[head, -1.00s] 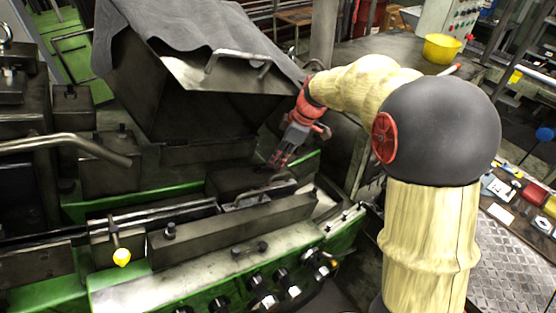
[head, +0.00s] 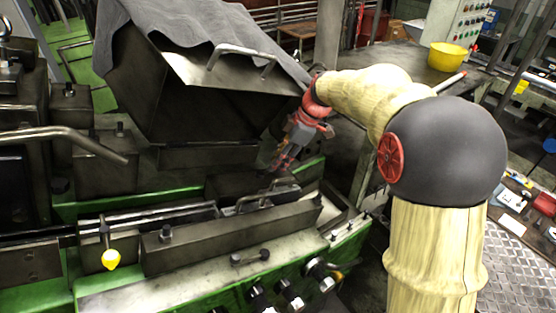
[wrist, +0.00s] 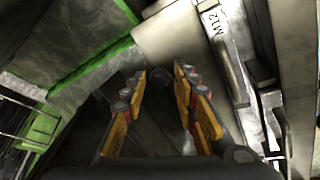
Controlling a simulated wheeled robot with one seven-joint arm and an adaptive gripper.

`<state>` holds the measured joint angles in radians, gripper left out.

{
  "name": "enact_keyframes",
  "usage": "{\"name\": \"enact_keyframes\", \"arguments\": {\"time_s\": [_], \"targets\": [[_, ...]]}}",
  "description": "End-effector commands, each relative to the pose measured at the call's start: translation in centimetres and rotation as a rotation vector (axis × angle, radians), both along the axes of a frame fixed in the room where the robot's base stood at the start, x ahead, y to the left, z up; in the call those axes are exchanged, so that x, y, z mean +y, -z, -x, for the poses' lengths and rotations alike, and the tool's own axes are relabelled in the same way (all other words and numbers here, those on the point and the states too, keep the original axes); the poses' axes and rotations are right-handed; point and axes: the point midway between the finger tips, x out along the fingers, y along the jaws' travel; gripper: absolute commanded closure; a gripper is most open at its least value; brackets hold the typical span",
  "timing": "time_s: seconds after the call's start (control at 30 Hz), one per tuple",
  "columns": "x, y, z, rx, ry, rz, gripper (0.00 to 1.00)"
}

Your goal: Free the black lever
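My gripper (head: 283,164) reaches down over the machine bed, just behind a bar handle (head: 268,196). In the wrist view, my gripper (wrist: 160,74) is open, its two yellow-and-grey fingers apart. A dark round knob (wrist: 158,77) shows between and just beyond the fingertips; it may be the end of the black lever, but I cannot tell. I see no clear contact with the fingers. The rest of its shape is lost in the dark. In the head view that spot is too dark and small to make out.
A metal strip marked M12 (wrist: 222,45) and a dark handle bracket (wrist: 262,78) lie right of the fingers. A large dark hood (head: 200,90) with a grey cloth overhangs the bed.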

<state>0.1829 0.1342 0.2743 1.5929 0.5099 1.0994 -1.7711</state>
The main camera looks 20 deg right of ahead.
Motion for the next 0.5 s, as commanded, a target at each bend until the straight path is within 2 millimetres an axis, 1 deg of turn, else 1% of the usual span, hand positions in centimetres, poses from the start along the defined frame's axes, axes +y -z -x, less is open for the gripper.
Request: {"name": "enact_keyframes", "arguments": {"time_s": [0.03, 0.1, 0.37, 0.5], "targets": [[-0.01, -0.01, -0.01, 0.0, 0.0, 0.0, 0.67], [-0.02, -0.02, -0.01, -0.001, 0.0, 0.0, 0.63], [-0.04, -0.04, -0.02, -0.001, 0.0, 0.0, 0.62], [-0.34, -0.66, 0.05, -0.002, 0.001, 0.0, 0.62]]}}
